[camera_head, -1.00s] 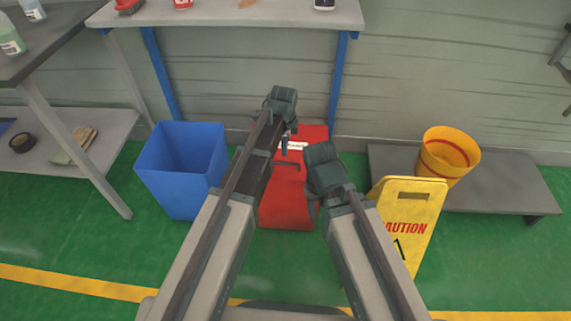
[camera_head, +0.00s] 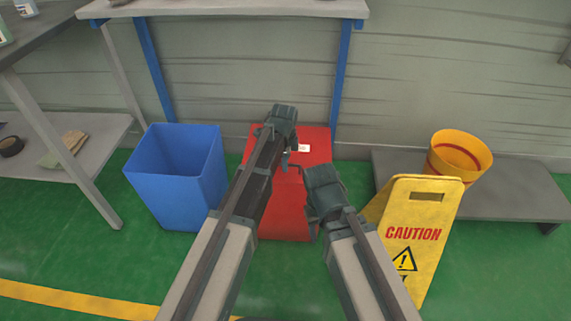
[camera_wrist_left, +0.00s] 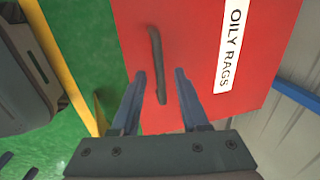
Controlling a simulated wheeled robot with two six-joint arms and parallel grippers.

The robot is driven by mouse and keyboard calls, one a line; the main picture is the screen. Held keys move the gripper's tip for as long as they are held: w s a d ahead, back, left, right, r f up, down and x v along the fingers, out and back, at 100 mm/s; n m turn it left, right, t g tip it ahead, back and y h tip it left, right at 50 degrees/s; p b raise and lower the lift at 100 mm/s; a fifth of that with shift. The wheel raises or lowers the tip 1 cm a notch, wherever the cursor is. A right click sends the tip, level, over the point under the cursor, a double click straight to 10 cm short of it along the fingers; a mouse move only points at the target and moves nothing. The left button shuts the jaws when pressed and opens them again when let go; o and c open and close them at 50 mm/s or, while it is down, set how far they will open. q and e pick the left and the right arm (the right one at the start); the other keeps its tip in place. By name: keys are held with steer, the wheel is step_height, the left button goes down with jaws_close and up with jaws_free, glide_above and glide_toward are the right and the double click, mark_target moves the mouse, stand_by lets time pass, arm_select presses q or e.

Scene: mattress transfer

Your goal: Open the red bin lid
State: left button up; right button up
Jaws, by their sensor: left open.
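The red bin (camera_head: 288,215) stands on the green floor between my two arms, its lid (camera_head: 318,150) down. In the left wrist view the red lid (camera_wrist_left: 195,40) carries an "OILY RAGS" label (camera_wrist_left: 231,40) and a dark bar handle (camera_wrist_left: 156,62). My left gripper (camera_head: 287,158) is over the lid. In the wrist view its two open fingers (camera_wrist_left: 160,75) point at the lid, with the lower part of the handle between them; contact cannot be told. My right gripper is by the bin's right side, its fingers hidden behind its wrist.
An open blue bin (camera_head: 172,185) stands left of the red bin. A yellow caution sign (camera_head: 415,225) stands at the right, before a low grey platform (camera_head: 520,190) with a yellow bucket (camera_head: 450,165). A workbench (camera_head: 225,9) is behind. Green floor is free at the front left.

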arm_select(q)
jaws_close()
stand_by(1.4)
